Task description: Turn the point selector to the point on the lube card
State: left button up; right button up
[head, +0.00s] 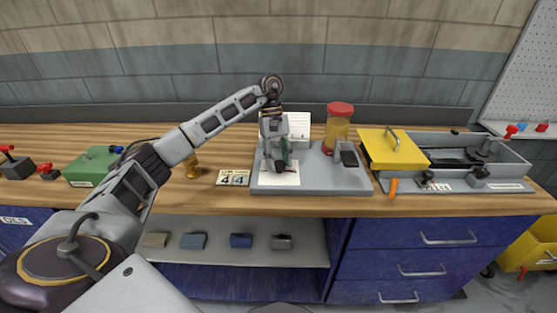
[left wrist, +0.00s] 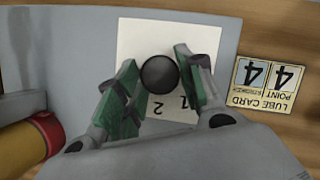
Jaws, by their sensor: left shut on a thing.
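The point selector is a dark round knob (left wrist: 159,74) on a white dial plate (left wrist: 135,40), which also shows in the head view (head: 290,179). The digits 1 and 2 are readable on the plate; other digits are hidden or not clear. My left gripper (head: 280,167) reaches down over the plate. In the left wrist view its green-padded fingers (left wrist: 158,82) are shut on the knob, one on each side. Any pointer on the knob is not visible. The lube card (head: 233,178) lies beside the grey base and shows 4 in the left wrist view (left wrist: 265,85). My right gripper is not in view.
The grey base (head: 335,185) carries a red-lidded amber jar (head: 338,128) behind right of my gripper. A yellow-lidded grey box (head: 392,150) stands further right. A green box (head: 90,166) and brass piece (head: 192,168) are left. The front wood strip is mostly clear.

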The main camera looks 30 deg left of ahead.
pick_arm(q)
jog(key=o, duration=1)
jog(key=shift+w+r, duration=0.1)
jog(key=shift+r, duration=0.05)
jog(key=shift+v, duration=5.85)
